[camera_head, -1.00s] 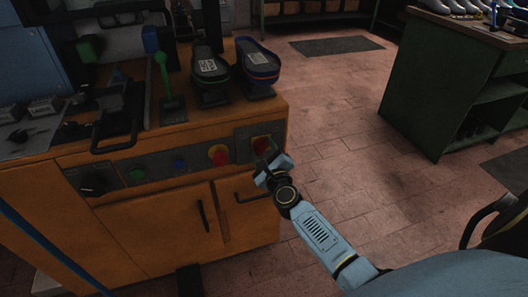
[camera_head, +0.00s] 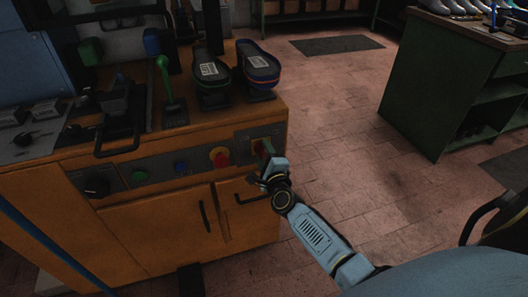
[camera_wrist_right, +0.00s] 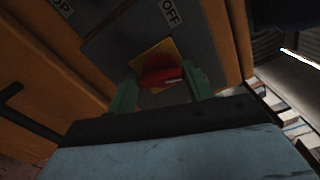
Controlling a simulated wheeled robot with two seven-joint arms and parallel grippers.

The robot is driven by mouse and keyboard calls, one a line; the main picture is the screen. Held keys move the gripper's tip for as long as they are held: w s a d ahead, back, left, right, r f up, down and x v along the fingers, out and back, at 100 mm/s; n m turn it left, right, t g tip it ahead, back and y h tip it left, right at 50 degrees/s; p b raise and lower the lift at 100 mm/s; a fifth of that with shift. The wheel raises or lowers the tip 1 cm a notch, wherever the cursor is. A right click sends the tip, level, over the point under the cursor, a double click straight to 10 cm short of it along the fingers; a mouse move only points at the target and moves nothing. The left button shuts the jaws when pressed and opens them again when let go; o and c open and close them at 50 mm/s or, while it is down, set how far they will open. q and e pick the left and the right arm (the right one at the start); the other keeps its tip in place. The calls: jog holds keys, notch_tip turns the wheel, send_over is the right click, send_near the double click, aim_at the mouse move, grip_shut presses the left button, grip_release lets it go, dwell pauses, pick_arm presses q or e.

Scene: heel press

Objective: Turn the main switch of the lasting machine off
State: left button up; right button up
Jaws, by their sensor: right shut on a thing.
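The lasting machine (camera_head: 150,215) is an orange cabinet with a grey control strip along its front. Its main switch, a red handle on a yellow plate, is at the right end of the strip, mostly covered by my right gripper (camera_head: 265,149) in the head view. In the right wrist view the red handle (camera_wrist_right: 162,77) sits between the two green fingers of my right gripper (camera_wrist_right: 163,88), which is shut on it. The yellow plate (camera_wrist_right: 154,54) shows behind the handle, and an OFF label (camera_wrist_right: 170,12) is on the grey panel. My left gripper is out of view.
A red button on yellow (camera_head: 219,157), a blue button (camera_head: 181,167), a green button (camera_head: 139,176) and a black knob (camera_head: 97,187) share the strip. A door handle (camera_head: 252,198) is just below my right gripper. The floor (camera_head: 350,180) to the right is clear.

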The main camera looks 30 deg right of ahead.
jog(key=n+p, duration=0.3)
jog(key=n, duration=0.6)
jog(key=shift+f, duration=0.15)
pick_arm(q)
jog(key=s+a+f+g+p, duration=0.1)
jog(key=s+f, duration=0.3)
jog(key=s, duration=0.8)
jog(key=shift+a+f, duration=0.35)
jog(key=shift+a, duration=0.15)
pick_arm(e)
jog(key=shift+f+n, duration=0.15)
jog(key=shift+n, duration=1.75)
jog(key=o, duration=1)
pick_arm(q)
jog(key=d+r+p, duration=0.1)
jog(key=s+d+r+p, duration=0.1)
jog(key=p, duration=0.1)
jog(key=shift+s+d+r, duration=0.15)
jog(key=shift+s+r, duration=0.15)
pick_arm(e)
jog(key=v, duration=1.3)
jog(key=shift+s, duration=0.2)
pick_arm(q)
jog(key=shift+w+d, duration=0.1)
